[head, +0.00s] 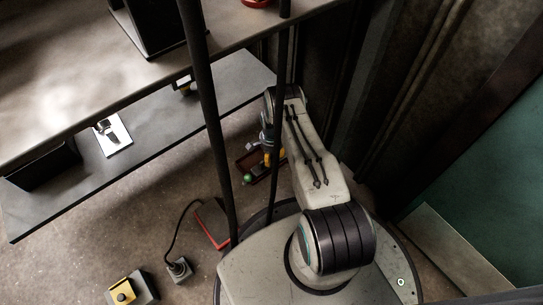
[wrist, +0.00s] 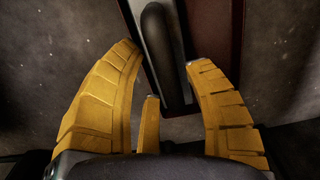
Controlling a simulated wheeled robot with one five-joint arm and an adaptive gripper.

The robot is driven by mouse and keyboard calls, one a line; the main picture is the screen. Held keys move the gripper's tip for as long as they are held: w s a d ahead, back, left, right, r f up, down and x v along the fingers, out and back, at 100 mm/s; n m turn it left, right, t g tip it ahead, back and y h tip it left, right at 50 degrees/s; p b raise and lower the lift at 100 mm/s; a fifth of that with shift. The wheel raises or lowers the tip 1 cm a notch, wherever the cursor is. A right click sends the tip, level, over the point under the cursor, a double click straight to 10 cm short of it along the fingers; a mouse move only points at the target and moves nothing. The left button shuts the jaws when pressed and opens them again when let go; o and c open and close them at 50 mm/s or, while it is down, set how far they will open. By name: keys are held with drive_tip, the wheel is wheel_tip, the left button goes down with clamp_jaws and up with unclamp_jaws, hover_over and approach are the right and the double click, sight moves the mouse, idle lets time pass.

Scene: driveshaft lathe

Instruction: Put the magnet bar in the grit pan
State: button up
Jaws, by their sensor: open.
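My gripper (wrist: 165,50) is open, its yellow fingers spread on either side of a dark, rounded bar on a grey strip. This bar (wrist: 155,32) looks like the magnet bar; the fingers appear apart from it, and its lower end lies between them. It lies along a dark red tray or box (wrist: 228,28). In the head view, my gripper (head: 267,157) is low over the dark red tray (head: 248,162) near the floor, partly hidden by my arm. The bar cannot be made out there. I cannot tell for sure which thing is the grit pan.
A green ball-like thing (head: 247,178) is at the tray's near end. A red-edged black thing (head: 213,224) and a yellow button box (head: 124,292) are on the floor. Dark upright posts (head: 213,130) stand beside my arm. A lower shelf (head: 165,110) runs at left.

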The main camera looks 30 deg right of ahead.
wheel_tip(320, 180, up, 12)
drive_tip(key=p, duration=0.5)
drive_tip(key=shift+f, duration=0.1)
idle(0.6)
